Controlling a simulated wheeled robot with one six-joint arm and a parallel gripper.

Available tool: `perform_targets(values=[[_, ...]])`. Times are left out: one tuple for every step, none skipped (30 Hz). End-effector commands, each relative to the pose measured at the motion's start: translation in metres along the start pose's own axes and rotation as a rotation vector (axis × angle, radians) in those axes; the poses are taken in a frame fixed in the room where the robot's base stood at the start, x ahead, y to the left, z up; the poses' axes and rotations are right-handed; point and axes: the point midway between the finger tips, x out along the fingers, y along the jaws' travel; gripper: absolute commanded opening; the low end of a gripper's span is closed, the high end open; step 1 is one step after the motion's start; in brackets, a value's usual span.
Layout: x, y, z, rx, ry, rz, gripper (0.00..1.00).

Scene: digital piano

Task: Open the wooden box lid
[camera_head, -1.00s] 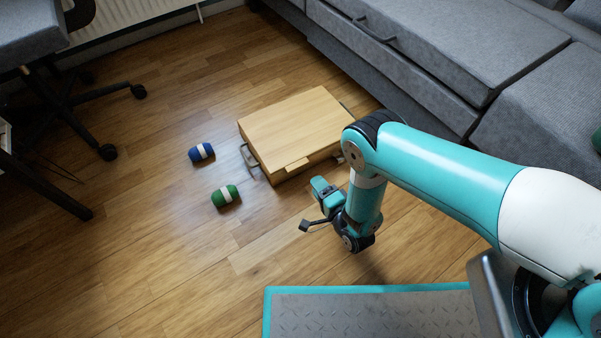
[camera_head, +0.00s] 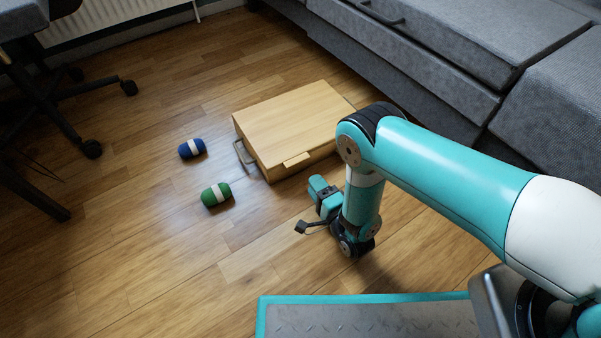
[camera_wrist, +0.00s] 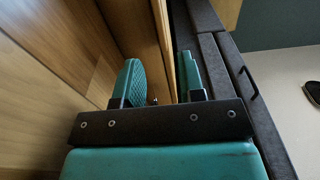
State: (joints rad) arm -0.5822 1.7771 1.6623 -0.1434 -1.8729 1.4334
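The wooden box (camera_head: 292,117) stands shut on the floor, its flat light-wood lid on top. A small wooden tab (camera_head: 297,160) sticks out from the lid's front edge, and a grey metal handle (camera_head: 243,156) is on its left side. My gripper (camera_head: 318,190) is low in front of the box, just right of and nearer than the tab, and appears apart from it. In the wrist view my gripper (camera_wrist: 159,64) has its two teal fingers spread. A light-wood edge (camera_wrist: 163,45), probably the box, shows beyond and between them; contact cannot be told.
A blue roll (camera_head: 192,148) and a green roll (camera_head: 216,194), both white-banded, lie on the floor left of the box. A grey sofa (camera_head: 440,80) stands close behind and to the right. A chair (camera_head: 75,110) is at the left. The front left floor is clear.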

Motion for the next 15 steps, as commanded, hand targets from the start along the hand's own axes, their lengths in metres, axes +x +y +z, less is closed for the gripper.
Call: perform_targets(values=[[0.013,0.006,0.0,0.001,0.001,-0.005,0.36],[0.02,0.006,0.0,0.002,0.001,-0.005,0.36],[0.028,0.005,0.0,0.002,0.001,-0.004,0.36],[0.035,0.005,0.0,0.002,0.001,-0.005,0.36],[0.041,0.005,0.0,0.001,0.001,-0.004,0.36],[0.049,0.005,-0.001,0.0,0.001,-0.004,0.36],[0.054,0.005,-0.001,0.0,0.001,-0.004,0.36],[0.059,0.004,-0.001,0.001,0.001,-0.003,0.36],[0.064,0.004,-0.001,0.002,0.002,-0.002,0.36],[0.068,0.004,-0.001,0.001,0.002,-0.003,0.36],[0.072,0.004,-0.001,0.0,0.002,-0.002,0.36],[0.075,0.003,-0.001,0.0,0.002,-0.002,0.36],[0.078,0.003,-0.001,0.001,0.002,-0.001,0.36],[0.08,0.002,-0.001,0.002,0.002,0.0,0.36],[0.082,0.002,0.0,0.001,0.001,0.0,0.36]])
